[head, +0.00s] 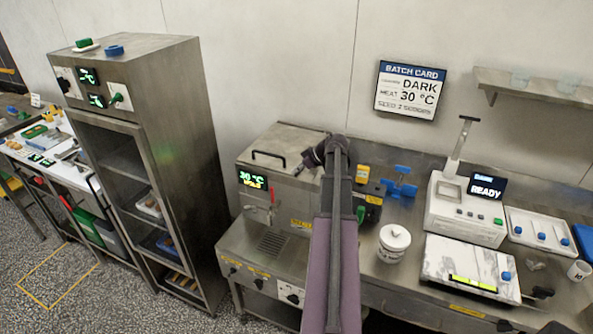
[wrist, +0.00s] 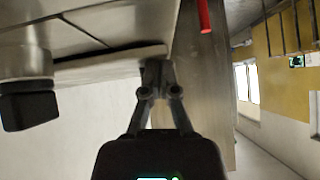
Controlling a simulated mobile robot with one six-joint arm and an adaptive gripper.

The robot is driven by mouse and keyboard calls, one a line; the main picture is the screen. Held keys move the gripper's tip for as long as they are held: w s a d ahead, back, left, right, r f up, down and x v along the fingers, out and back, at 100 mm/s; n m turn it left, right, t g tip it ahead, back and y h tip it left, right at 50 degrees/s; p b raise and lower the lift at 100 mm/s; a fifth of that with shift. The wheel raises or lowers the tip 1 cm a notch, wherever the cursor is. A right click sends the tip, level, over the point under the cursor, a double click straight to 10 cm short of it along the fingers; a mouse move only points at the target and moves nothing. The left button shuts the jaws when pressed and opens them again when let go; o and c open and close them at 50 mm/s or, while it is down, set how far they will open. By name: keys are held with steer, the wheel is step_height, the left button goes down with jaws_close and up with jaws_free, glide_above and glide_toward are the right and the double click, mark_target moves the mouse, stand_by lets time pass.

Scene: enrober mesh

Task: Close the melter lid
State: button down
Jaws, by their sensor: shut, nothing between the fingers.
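The melter (head: 268,212) is a steel box with a green display reading 30 °C. Its lid (head: 290,140), with a black bar handle (head: 268,158), looks flat across the top; I cannot tell if a small gap remains. My gripper (head: 299,171) is at the melter's upper right front edge, partly hidden by my arm. In the wrist view my gripper (wrist: 160,88) has its fingers together and empty, with the tips close to a steel edge (wrist: 110,58). I cannot tell whether they touch it.
A tall steel cabinet (head: 185,130) stands left of the melter.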

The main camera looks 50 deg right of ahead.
steer(key=shift+s+a+f, duration=0.1)
steer(key=shift+s+a, duration=0.05)
steer(key=shift+s, duration=0.05)
steer(key=shift+w+r+p, duration=0.15)
steer(key=shift+r+p, duration=0.5)
steer(key=shift+p, duration=0.25)
step_height(320, 180, up, 3)
steer(key=p, duration=0.2)
steer(key=shift+p, duration=0.4)
steer(key=p+v, duration=0.7)
steer(key=v, duration=0.3)
steer(key=shift+a, duration=0.25)
steer(key=shift+a, duration=0.1)
